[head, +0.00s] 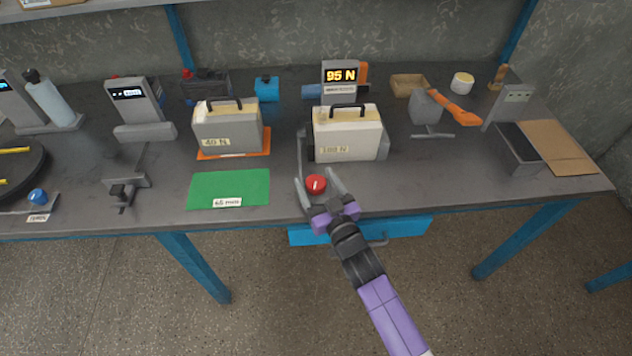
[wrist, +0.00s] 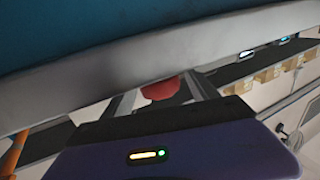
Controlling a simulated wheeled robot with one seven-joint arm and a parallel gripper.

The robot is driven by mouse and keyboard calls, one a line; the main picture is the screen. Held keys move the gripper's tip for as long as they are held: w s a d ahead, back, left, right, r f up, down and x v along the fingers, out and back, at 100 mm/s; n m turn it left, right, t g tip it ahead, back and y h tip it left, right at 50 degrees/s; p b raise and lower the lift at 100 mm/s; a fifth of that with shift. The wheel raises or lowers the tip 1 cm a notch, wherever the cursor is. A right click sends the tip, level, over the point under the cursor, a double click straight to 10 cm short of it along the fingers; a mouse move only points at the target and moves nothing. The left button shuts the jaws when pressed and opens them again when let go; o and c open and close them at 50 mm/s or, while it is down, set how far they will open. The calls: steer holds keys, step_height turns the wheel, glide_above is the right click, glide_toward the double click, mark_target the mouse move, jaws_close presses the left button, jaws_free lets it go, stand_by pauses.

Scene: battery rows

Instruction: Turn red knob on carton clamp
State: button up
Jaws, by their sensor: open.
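The red knob (head: 316,184) with a white mark sits at the front of the carton clamp, near the table's front edge. The clamp (head: 303,150) stands around a cream carton (head: 347,135) labelled 100 N, with a dark handle on top. A display (head: 341,76) behind it reads 95 N. My gripper (head: 318,186) is open, its two fingers to the left and right of the knob. I cannot tell whether they touch it. The wrist view shows part of the red knob (wrist: 162,88) beyond the gripper body, partly hidden by a pale, blurred edge above.
A green mat (head: 229,189) lies left of the knob. A grey carton (head: 228,130) labelled 40 N stands on an orange mat behind it. A blue drawer (head: 300,236) with a handle hangs under the table edge beneath my gripper.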

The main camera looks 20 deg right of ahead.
steer(key=c, duration=1.4)
steer(key=shift+o, duration=0.2)
steer(key=shift+f+b, duration=0.2)
steer(key=shift+b, duration=0.5)
steer(key=shift+w+b, duration=0.1)
steer(key=shift+b, duration=0.6)
steer(key=b, duration=0.4)
steer(key=shift+w+h, duration=0.25)
steer(key=shift+h, duration=0.15)
steer(key=b, duration=0.5)
steer(key=shift+s+m+h+b, duration=0.15)
steer(key=shift+m+h+b, duration=0.15)
steer(key=shift+m+b, duration=0.1)
steer(key=shift+s+r+b, duration=0.15)
steer(key=shift+s+b, duration=0.05)
steer(key=shift+b, duration=0.4)
steer(key=shift+r, duration=0.1)
steer(key=o, duration=1.4)
steer(key=shift+s, duration=0.1)
steer(key=shift+c, duration=0.2)
